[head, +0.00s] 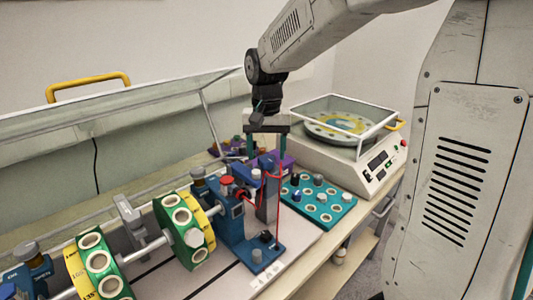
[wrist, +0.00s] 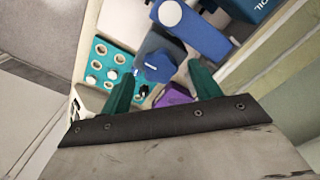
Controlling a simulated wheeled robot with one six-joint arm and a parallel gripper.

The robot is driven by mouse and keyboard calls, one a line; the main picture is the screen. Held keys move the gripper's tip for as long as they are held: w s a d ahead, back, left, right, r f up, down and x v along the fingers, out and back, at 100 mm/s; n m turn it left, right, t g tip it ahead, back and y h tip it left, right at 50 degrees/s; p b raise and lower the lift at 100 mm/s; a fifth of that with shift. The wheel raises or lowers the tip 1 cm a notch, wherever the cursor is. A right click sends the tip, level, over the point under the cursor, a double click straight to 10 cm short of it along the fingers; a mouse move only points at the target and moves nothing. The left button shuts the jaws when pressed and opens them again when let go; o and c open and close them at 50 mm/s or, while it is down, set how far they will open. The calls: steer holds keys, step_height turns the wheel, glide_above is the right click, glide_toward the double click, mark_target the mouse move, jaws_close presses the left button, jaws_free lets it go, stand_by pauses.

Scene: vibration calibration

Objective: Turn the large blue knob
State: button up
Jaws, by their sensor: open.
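The large blue knob (wrist: 155,66) shows in the wrist view, on top of a dark grey upright block (wrist: 160,42). In the head view this grey block (head: 267,203) stands below my gripper, and the knob cannot be clearly made out there. My gripper (wrist: 161,68) is open, with its two green fingers apart. In the wrist view the knob appears between the fingertips, with a gap on each side. In the head view my gripper (head: 267,154) points down over the block. I cannot tell the exact height between fingertips and knob.
A blue bearing stand (head: 231,215) is close left of the block, with a red wire nearby. A teal tray (head: 336,208) with several round pieces lies right. A purple object (wrist: 176,94) is close by. A lidded machine (head: 345,170) stands behind right. Green and yellow discs (head: 180,222) fill the left.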

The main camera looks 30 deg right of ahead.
mark_target(267, 159)
step_height(267, 159, up, 7)
steer(key=shift+f, duration=0.2)
stand_by(0.9)
steer(key=shift+s+f+n, duration=0.25)
steer(key=shift+f+n, duration=0.05)
steer(key=shift+n, duration=0.1)
steer(key=s+a+f+n, duration=0.1)
steer(key=s+n, duration=0.1)
steer(key=s, duration=1.1)
steer(key=s+a+f+n+t, duration=0.1)
steer(key=s+f+n, duration=0.1)
steer(key=s, duration=1.1)
steer(key=shift+s+a+n, duration=0.15)
steer(key=shift+a+n, duration=0.25)
steer(key=shift+n, duration=0.1)
